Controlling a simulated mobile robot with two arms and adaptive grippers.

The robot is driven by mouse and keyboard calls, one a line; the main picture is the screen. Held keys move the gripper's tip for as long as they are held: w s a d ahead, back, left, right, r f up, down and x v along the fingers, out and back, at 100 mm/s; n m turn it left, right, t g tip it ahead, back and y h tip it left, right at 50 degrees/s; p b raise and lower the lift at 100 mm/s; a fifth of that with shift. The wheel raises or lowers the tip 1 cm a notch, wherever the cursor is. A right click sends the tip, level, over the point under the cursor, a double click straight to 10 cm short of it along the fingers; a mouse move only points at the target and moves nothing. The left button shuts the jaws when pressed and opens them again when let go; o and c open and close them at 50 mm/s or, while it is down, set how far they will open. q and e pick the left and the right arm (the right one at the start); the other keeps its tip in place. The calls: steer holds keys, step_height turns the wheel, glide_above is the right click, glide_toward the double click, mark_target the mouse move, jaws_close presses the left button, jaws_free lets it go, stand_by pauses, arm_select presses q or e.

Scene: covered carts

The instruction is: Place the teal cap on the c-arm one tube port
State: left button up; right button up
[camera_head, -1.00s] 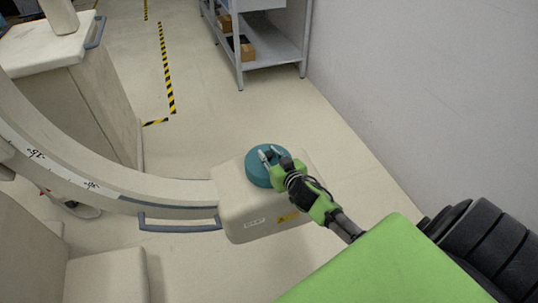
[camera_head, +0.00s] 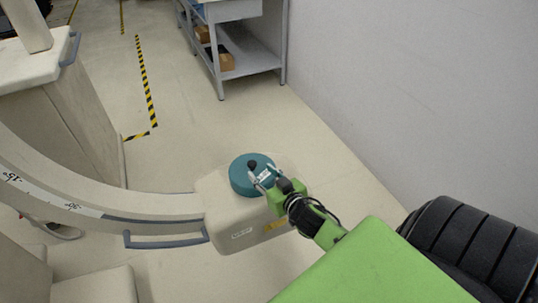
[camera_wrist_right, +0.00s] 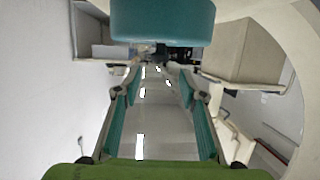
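The teal cap (camera_head: 240,184) is a thick round disc with a small dark knob on top. It sits flat on the top of the cream c-arm tube housing (camera_head: 215,215), so the port under it is hidden. In the right wrist view the cap (camera_wrist_right: 162,22) fills the top edge. My right gripper (camera_head: 263,175) is at the cap's right side, its fingertips overlapping the cap's edge in the picture. In the wrist view its two fingers (camera_wrist_right: 160,68) are spread with nothing between them. Whether they touch the cap cannot be told. My left gripper is not in view.
The curved c-arm (camera_head: 150,205) with a grey handle (camera_head: 165,243) runs left from the housing. A cream cabinet (camera_head: 75,120) stands at the left. A grey shelf cart (camera_head: 250,62) with boxes is at the back by the white wall (camera_head: 400,80). Open floor lies between them.

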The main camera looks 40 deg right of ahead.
steer(key=shift+v, duration=2)
steer(key=s+a+f+n+g+y, duration=0.1)
steer(key=s+a+f+n+g, duration=0.1)
steer(key=s+a+g, duration=0.55)
steer(key=s+a+f+n+g+y, duration=0.1)
steer(key=s+a+f+g, duration=0.15)
steer(key=s+a, duration=0.85)
steer(key=s+d+f+g, duration=0.1)
steer(key=s+d+f, duration=0.15)
steer(key=f, duration=1.05)
steer(key=s+d+f+g, duration=0.1)
steer(key=s+f, duration=0.2)
steer(key=f, duration=1)
steer(key=s+d+f+n+g, duration=0.1)
steer(key=s+d+f, duration=0.1)
steer(key=s+f, duration=1.4)
steer(key=shift+s+d, duration=0.25)
steer(key=shift+s, duration=0.25)
